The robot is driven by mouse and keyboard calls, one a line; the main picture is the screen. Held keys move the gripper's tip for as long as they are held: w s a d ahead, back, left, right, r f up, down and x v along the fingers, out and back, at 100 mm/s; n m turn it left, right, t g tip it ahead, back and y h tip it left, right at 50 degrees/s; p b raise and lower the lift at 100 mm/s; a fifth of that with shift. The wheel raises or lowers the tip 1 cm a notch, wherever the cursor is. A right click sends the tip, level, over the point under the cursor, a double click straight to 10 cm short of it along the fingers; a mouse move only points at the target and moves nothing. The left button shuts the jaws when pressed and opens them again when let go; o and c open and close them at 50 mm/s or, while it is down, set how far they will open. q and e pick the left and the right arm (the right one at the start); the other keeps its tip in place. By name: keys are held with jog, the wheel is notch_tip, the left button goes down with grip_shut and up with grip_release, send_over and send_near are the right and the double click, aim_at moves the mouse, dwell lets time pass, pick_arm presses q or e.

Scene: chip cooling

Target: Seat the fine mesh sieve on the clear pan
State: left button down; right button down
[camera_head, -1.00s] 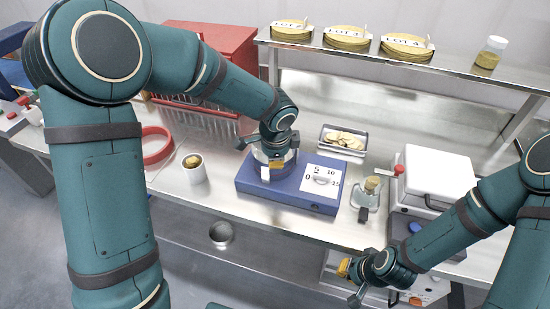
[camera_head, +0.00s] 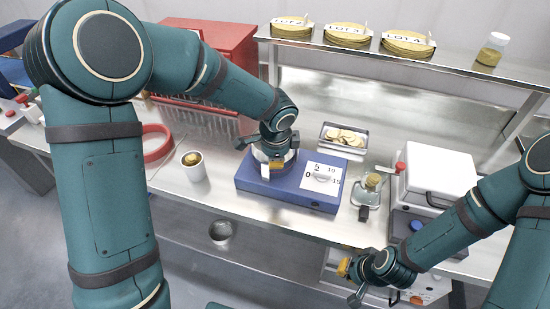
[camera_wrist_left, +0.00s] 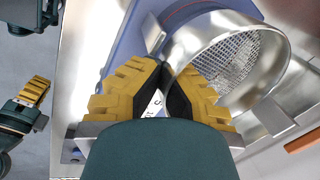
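The fine mesh sieve (camera_wrist_left: 228,62) is a shiny metal cylinder with a mesh floor, large at the upper right of the left wrist view. My left gripper (camera_wrist_left: 168,76) has its yellow, dark-padded fingers closed together at the sieve's near wall. In the head view, my left gripper (camera_head: 272,163) is over the left part of a blue box, and wrist and fingers hide most of the sieve. I cannot make out the clear pan apart from the sieve, nor whether they touch. My right gripper (camera_head: 350,280) is open and empty, low in front of the bench.
The blue box (camera_head: 320,203) has a dial on top. A small metal tray (camera_head: 330,128) of chips lies behind it. A shelf (camera_head: 390,62) runs behind.

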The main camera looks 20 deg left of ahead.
pick_arm(q)
jog(key=c, duration=1.7)
grip_release()
jog(key=shift+f, duration=0.25)
jog(key=o, duration=0.6)
jog(key=shift+o, duration=0.2)
jog(key=shift+r, duration=0.1)
jog(key=v, duration=1.2)
